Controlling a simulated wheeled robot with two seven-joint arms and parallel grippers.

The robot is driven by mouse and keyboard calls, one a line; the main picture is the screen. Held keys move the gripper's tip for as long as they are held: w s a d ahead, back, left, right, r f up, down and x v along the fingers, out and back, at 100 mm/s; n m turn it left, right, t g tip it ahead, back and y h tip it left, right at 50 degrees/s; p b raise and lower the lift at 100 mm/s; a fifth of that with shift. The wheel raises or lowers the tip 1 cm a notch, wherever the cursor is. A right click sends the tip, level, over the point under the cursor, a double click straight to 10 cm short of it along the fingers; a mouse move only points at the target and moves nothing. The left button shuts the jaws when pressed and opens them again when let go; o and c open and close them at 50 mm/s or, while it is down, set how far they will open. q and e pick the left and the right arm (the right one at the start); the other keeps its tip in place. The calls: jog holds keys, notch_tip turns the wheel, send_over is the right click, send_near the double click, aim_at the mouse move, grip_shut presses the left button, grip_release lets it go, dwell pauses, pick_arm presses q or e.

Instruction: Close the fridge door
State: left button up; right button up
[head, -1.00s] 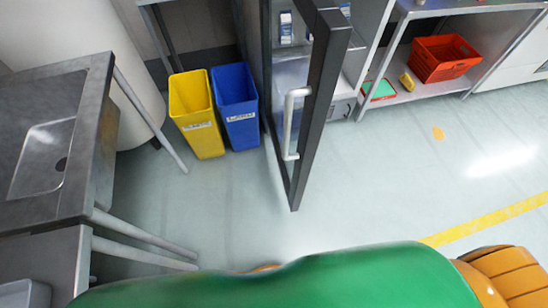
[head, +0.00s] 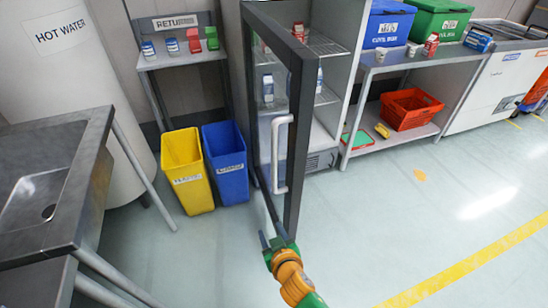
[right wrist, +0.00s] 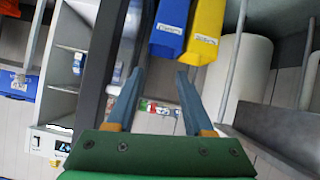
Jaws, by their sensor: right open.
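The fridge door (head: 297,150) is a dark-framed glass door standing open, its free edge towards me. Its white bar handle (head: 279,155) is on the left face. The fridge (head: 325,137) behind it shows wire shelves with a few cartons. My right gripper (head: 272,231) is open and empty, its fingertips by the low front corner of the door; I cannot tell if they touch it. In the right wrist view the dark door edge (right wrist: 97,80) runs along the left of the open fingers. My left gripper is not in view.
A yellow bin (head: 185,170) and a blue bin (head: 226,165) stand left of the door. A steel sink counter (head: 85,150) is at the left. A shelf table (head: 410,60) with an orange crate (head: 409,108) is at the right. The floor at the right is clear.

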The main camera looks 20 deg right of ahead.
jog(key=w+d+r+m+t+h+b, duration=0.15)
jog(key=w+r+t, duration=0.25)
jog(key=r, duration=0.8)
jog(key=m+t+h, duration=0.2)
jog(key=m, duration=0.1)
send_near(275, 154)
jog(key=w, duration=0.4)
jog(key=shift+n, duration=0.25)
jog(key=w, duration=0.2)
jog(key=w+d, duration=0.1)
jog(key=w, duration=0.1)
jog(key=w+d, duration=0.1)
jog(key=w, duration=0.1)
jog(key=shift+w+r+p, duration=0.1)
jog(key=shift+w+p, duration=0.2)
jog(key=shift+w, duration=0.1)
grip_shut()
